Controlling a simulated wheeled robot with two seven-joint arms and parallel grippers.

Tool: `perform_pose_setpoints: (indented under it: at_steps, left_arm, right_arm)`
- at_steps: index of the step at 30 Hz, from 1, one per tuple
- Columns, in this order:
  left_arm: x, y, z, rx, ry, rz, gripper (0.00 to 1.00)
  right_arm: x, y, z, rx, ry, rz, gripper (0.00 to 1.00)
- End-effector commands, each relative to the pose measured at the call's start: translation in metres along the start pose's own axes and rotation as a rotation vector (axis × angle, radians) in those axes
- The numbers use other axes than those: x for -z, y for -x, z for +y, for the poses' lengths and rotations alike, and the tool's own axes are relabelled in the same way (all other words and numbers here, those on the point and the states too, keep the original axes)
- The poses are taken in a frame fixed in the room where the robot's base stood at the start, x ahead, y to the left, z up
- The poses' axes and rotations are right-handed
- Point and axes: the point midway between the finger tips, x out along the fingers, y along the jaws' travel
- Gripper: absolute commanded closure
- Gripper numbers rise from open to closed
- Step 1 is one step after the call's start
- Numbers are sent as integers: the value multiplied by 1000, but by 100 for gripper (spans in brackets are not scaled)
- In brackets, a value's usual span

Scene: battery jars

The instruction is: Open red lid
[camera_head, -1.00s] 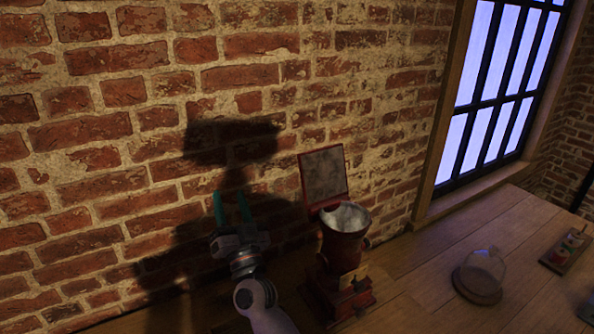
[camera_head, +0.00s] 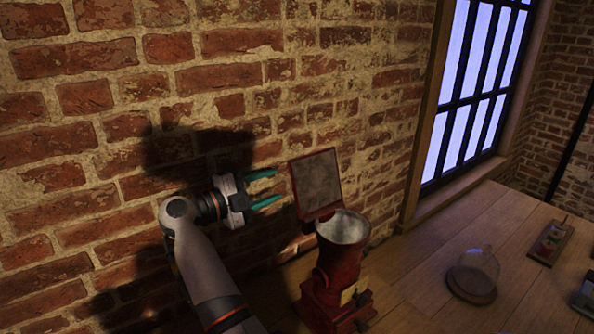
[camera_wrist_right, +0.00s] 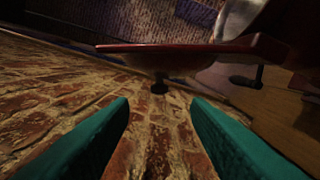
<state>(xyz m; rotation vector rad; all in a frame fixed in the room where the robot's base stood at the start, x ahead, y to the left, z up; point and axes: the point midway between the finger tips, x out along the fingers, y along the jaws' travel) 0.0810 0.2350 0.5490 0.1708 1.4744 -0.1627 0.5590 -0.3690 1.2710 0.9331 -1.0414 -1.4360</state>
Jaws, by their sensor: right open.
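The red lid (camera_head: 296,196) stands raised, nearly upright, at the back of the red grinder-like machine (camera_head: 338,265); its grey inner face shows in the head view. The machine's pale round bowl (camera_head: 343,227) is uncovered in front of it. My right gripper (camera_head: 280,185) has teal fingers, open and empty, pointing right at the lid's left side, apparently just short of it. In the right wrist view the lid (camera_wrist_right: 190,50) shows nearly edge-on ahead of the open fingers (camera_wrist_right: 160,100), with a small dark knob (camera_wrist_right: 158,88) beneath it, between and beyond the tips. My left gripper is not visible.
A brick wall (camera_head: 90,130) is close behind my right arm and the lid. On the wooden table (camera_head: 420,290) to the right stand a glass dome (camera_head: 475,272) and a small tray (camera_head: 543,255) with several items. The table between machine and dome is clear.

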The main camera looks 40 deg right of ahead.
Motion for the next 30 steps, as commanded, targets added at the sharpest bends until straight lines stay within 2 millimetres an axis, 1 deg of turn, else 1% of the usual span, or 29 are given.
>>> perform_pose_setpoints:
  at_steps: [1,3,9,12,16,25,26,30]
  left_arm:
    - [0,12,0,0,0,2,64]
    - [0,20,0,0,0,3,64]
    - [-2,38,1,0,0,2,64]
    - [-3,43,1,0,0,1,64]
    - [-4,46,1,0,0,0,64]
    - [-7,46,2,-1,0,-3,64]
    - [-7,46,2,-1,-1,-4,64]
    - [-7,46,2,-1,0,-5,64]
  right_arm:
    - [-3,-13,6,-2,1,-5,56]
    - [-3,-27,6,-4,3,-4,56]
    - [-2,-63,5,-4,2,-2,56]
    - [-1,-74,4,-4,0,-1,56]
    - [-1,-83,2,-4,0,-1,56]
    - [0,-85,0,-3,-1,1,56]
    - [0,-85,0,-3,-1,1,60]
    - [0,-85,1,-3,-1,1,83]
